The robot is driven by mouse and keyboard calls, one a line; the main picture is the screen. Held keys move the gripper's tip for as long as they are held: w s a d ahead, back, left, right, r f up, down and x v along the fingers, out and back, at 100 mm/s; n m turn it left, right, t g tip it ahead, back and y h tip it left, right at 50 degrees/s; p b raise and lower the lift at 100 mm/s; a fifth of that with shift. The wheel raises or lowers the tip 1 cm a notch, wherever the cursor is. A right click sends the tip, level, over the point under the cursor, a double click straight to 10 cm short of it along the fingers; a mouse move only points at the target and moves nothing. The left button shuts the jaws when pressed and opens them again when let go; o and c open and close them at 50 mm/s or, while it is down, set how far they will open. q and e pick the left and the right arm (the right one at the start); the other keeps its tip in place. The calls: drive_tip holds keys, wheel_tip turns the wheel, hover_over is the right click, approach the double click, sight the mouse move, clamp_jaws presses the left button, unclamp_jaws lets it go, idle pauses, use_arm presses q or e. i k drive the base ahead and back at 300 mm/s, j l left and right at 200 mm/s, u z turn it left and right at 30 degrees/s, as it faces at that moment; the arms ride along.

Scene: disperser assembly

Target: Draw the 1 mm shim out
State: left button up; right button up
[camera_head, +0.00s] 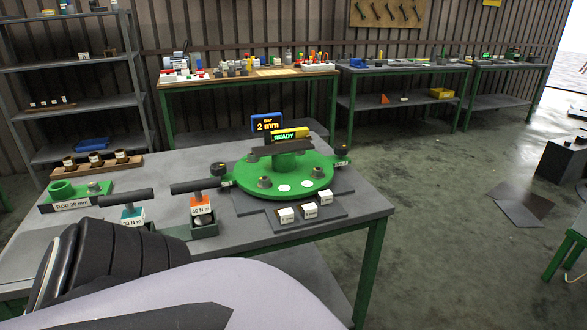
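Three small blocks with white labelled tops, a left one (286,215), a middle one (309,210) and a right one (326,198), stand on a dark tray (270,220) at the table's front right. Their print is too small to read surely, so I cannot tell which is the 1 mm shim. Behind them is a round green disc (245,184) with bolts and a dark bar (268,150) across its raised centre. A blue display (267,123) reads "2 mm"; a yellow one (288,134) reads "READY". Neither gripper is in view; part of my arm fills the lower left.
Two dark-handled tools, labelled in N m, stand at the table's left (127,197) and middle (200,186). The table's right front corner (365,212) is bare.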

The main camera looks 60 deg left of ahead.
sight(324, 197)
drive_tip(key=u, duration=1.75)
